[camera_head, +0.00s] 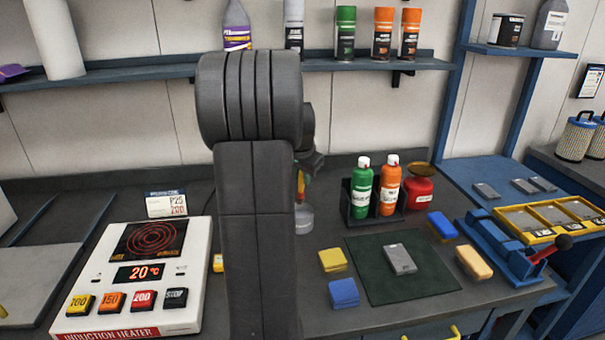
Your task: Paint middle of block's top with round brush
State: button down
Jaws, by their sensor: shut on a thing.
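The grey block (400,259) lies flat on a dark green mat (378,290) at the right of centre; its top is bare in this view. My gripper (303,172) is mostly hidden behind my own arm, left of and beyond the block. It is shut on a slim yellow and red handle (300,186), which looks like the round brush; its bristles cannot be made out. A small grey jar (304,217) stands on the bench just below the handle. I cannot tell whether the brush touches or enters the jar.
Yellow (332,260) and blue (344,293) sponges lie left of the mat, others right. A rack with green (361,188) and orange (388,186) bottles and a red can (419,190) stands behind. An induction heater (190,262) sits left; a blue vise (505,260) right.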

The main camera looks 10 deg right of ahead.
notch_tip(320, 180, down, 6)
jog(key=b, duration=0.4)
dwell(0.6)
jog(key=shift+r+p, duration=3.05)
jog(key=shift+r, duration=1)
notch_tip(320, 180, up, 4)
jog(key=p, duration=0.3)
jog(key=shift+f, duration=0.2)
